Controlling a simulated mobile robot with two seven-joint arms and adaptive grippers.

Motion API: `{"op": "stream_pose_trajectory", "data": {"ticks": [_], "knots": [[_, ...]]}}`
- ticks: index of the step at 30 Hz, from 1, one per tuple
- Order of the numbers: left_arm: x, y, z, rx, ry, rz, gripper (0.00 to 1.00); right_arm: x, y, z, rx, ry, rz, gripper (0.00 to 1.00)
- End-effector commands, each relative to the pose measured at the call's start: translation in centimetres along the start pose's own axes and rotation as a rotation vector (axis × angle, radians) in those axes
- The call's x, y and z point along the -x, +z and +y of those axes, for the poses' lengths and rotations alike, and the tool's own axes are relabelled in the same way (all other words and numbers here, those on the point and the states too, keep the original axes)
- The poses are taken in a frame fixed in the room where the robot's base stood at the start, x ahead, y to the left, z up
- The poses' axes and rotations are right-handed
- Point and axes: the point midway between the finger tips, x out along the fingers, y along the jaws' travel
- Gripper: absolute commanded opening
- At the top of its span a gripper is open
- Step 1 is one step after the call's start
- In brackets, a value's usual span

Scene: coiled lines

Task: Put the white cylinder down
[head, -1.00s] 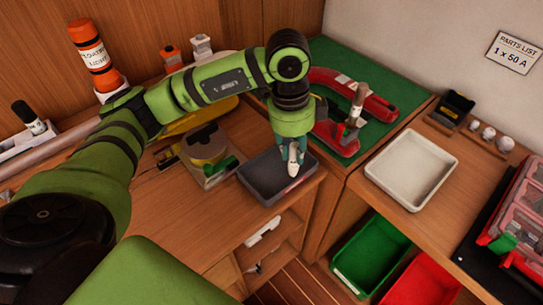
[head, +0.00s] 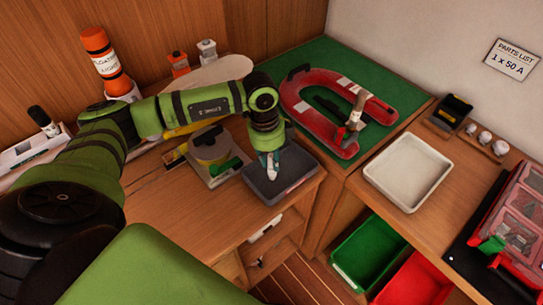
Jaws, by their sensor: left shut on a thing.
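My left gripper (head: 270,162) comes in from the left and points down over the dark grey tray (head: 296,181). It is shut on the white cylinder (head: 272,174), a small pale piece showing between and below the fingertips. The fingers hide part of the cylinder. I cannot tell whether its lower end touches the tray floor. My right gripper is out of view.
A red horseshoe (head: 310,116) lies on the green mat (head: 335,58) behind. An empty white tray (head: 408,172) is at the right. Green (head: 368,252) and red (head: 413,282) bins sit below.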

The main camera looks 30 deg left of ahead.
Motion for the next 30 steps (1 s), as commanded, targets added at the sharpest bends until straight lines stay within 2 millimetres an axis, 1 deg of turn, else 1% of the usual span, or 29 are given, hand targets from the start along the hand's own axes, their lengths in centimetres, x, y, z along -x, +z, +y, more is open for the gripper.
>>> {"op": "stream_pose_trajectory", "data": {"ticks": [4, 5, 6, 7, 16, 19, 20, 23, 30], "knots": [[-0.4, 0.0, 0.0, 0.000, 0.000, 0.001, 0.00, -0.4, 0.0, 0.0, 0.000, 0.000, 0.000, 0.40], [-0.4, 0.0, 0.0, 0.000, 0.000, 0.001, 0.29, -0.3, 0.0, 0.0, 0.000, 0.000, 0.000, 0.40], [-0.3, 0.0, 0.0, 0.000, 0.000, 0.001, 0.45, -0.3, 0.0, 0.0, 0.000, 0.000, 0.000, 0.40], [-0.3, 0.0, 0.0, 0.000, 0.000, 0.001, 0.49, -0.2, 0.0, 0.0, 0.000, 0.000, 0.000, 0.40], [-0.2, 0.0, 0.0, 0.000, 0.000, 0.001, 0.49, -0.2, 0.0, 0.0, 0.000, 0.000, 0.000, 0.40], [0.4, -0.1, -0.1, 0.000, -0.001, 0.001, 0.49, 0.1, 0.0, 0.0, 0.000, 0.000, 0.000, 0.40], [0.5, -0.1, -0.1, 0.000, -0.003, 0.002, 0.49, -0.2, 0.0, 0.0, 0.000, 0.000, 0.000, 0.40], [1.9, -0.1, -0.2, -0.001, -0.005, 0.002, 0.49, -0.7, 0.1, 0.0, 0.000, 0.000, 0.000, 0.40], [7.1, -0.1, -0.2, -0.001, -0.006, 0.002, 0.49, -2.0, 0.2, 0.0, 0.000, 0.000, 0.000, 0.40]]}}
